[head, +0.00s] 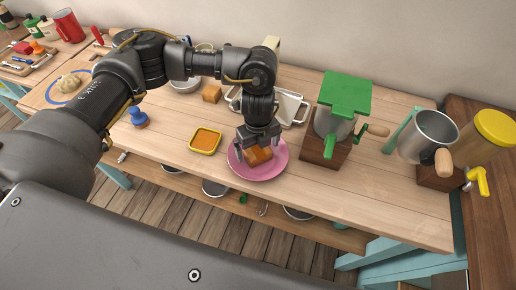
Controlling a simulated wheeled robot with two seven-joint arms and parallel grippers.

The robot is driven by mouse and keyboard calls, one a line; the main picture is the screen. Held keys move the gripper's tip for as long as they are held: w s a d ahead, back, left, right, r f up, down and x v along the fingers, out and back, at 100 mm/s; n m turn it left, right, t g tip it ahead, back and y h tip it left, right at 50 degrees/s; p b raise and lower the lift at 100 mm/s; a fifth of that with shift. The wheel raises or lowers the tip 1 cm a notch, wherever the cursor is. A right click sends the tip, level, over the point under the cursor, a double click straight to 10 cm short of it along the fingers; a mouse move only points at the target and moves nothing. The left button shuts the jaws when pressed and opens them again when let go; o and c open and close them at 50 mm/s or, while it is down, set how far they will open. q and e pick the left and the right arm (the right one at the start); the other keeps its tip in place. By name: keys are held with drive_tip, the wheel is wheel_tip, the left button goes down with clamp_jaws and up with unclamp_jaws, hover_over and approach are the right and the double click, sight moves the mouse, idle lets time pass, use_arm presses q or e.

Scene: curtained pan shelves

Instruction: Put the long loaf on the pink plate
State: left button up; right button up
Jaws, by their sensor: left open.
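The pink plate (272,174) lies on the wooden table near its front edge. A brown loaf (260,156) is at the middle of the plate, partly hidden by my left gripper. My left gripper (259,154) points down over the plate, open, with its fingers around the loaf. From this angle I cannot tell whether the fingers touch it. My right gripper is not in view.
A yellow-rimmed dish (205,140) and a blue knob-like object (138,117) stand left of the plate. A brown bread piece (212,92) and white tray (291,108) lie behind. A green-topped machine (343,100) stands right. The front right tabletop (370,205) is clear.

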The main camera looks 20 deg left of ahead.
use_arm(q)
wheel_tip(320, 180, up, 10)
drive_tip(key=b, duration=0.1)
drive_tip(key=shift+f+b, duration=0.15)
drive_tip(key=shift+b, duration=0.15)
clamp_jaws()
idle(0.8)
idle(1.0)
